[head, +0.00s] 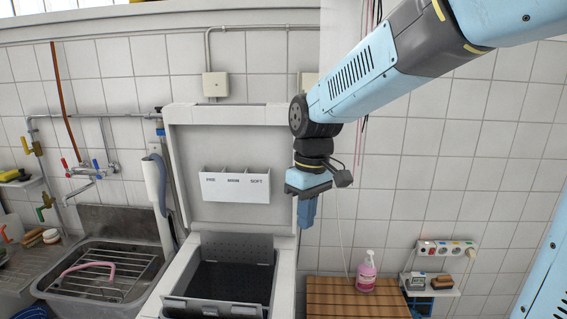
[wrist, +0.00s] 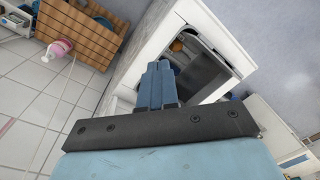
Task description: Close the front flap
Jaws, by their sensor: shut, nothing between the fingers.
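A top-loading washer (head: 178,268) stands in the middle of the head view with its lid (head: 235,130) raised. Its drum opening (head: 232,283) is dark and uncovered. The front flap (head: 212,308) is a grey panel at the near edge of the opening, swung open and partly cut off by the picture's bottom edge. The perforated rear flap (head: 237,246) stands up at the back. My gripper (head: 308,210) is shut and empty, pointing down above the washer's right side, apart from the flaps. In the wrist view its fingers (wrist: 160,83) overlap the washer's opening.
A sink (head: 105,268) with a rack is at the left. A slatted wooden surface (head: 340,290) with a pink bottle (head: 367,272) is right of the washer. A detergent drawer block (head: 235,187) juts from the raised lid. The space above the opening is clear.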

